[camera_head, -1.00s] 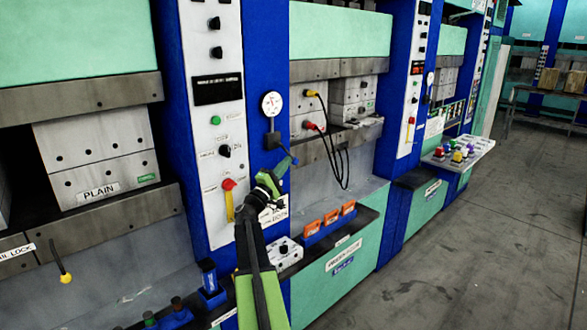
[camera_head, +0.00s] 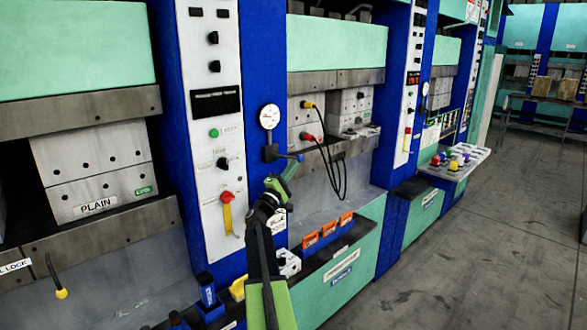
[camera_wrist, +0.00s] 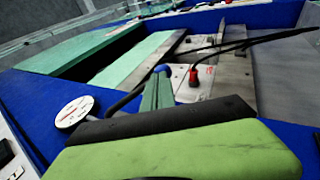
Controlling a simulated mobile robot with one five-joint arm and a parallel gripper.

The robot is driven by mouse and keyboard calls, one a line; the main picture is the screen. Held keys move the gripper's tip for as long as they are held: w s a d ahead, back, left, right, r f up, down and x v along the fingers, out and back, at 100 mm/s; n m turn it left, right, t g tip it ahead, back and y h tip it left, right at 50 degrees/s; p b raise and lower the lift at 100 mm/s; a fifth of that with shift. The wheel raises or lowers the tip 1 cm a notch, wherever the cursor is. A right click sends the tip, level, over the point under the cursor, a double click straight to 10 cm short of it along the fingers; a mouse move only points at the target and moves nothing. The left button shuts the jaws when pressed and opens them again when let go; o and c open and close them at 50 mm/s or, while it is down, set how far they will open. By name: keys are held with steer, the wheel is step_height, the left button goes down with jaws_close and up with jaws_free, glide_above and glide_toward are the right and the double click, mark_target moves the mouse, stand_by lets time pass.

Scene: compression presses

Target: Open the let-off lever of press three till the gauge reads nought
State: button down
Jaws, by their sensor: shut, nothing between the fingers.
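A round white gauge (camera_head: 269,116) is on the blue column between two presses. Its needle is too small to read; it also shows tilted in the wrist view (camera_wrist: 74,111). Below it sits a dark valve block (camera_head: 270,153) with a short lever (camera_head: 286,156) pointing right, ending in a blue knob. My gripper (camera_head: 290,168) is shut and empty, its green fingertips just below the knob. In the wrist view the knob (camera_wrist: 161,69) shows just beyond the fingertips. I cannot tell whether they touch. No press number is legible.
A white control panel (camera_head: 215,130) with a yellow handle stands left of the gauge. Black cables (camera_head: 336,170) with red and yellow plugs hang at the right. Orange boxes (camera_head: 328,228) stand on the ledge below. The floor (camera_head: 470,260) at right is clear.

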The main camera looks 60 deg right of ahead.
steer(key=shift+d+r, duration=0.1)
steer(key=shift+d, duration=0.05)
stand_by(0.4)
steer(key=s+a+f+b, duration=0.1)
steer(key=a+f+b, duration=0.4)
steer(key=f+b, duration=0.8)
steer(key=shift+s+a, duration=0.2)
steer(key=shift+s, duration=0.05)
